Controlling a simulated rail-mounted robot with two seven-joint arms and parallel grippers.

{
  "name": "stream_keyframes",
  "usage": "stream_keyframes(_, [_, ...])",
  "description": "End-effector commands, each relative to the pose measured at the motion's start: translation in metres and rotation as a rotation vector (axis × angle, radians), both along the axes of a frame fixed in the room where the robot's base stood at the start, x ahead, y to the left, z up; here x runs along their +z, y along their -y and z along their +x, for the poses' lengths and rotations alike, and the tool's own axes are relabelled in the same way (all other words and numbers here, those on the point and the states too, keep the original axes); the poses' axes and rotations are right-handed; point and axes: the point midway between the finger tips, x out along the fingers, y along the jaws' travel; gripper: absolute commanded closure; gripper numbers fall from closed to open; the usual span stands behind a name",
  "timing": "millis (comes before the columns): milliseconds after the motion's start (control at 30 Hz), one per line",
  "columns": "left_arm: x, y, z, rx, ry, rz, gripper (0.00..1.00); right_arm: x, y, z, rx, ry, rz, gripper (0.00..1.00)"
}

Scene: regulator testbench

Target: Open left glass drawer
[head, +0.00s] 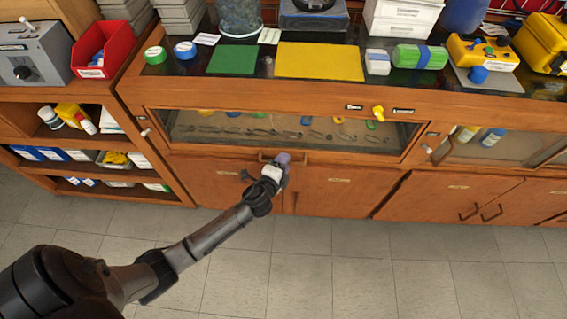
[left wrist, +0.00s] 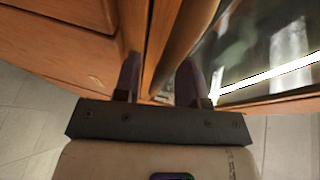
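The left glass drawer (head: 220,128) is a wide wooden-framed, glass-fronted drawer under the bench top, and it looks closed. Several small tools show behind its glass. A wooden bar handle (head: 297,158) sits low on its front. The glass (left wrist: 265,40) shows at right. My right gripper is not in view.
Wooden cupboard doors (head: 335,192) lie below the drawer. A second glass drawer (head: 500,148) is to the right. Open shelves (head: 85,140) with boxes stand at left. The bench top carries a green mat (head: 232,60), a yellow mat (head: 318,61) and boxes. The tiled floor (head: 390,265) in front is clear.

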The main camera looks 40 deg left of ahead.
Motion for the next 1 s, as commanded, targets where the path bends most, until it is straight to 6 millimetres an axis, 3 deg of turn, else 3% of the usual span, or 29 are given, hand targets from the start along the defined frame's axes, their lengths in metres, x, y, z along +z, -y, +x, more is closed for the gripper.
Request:
stream_keyframes(333, [0.0001, -0.0006, 0.0025, 0.0, 0.001, -0.001, 0.62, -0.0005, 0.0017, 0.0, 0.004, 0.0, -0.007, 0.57])
stream_keyframes(733, [-0.0001, -0.0004, 0.0023, 0.0, 0.0, -0.001, 0.99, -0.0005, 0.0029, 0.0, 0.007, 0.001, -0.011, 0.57])
stream_keyframes(1000, [-0.0003, -0.0005, 0.0022, 0.0, 0.0, -0.001, 1.0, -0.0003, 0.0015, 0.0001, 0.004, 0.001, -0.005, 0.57])
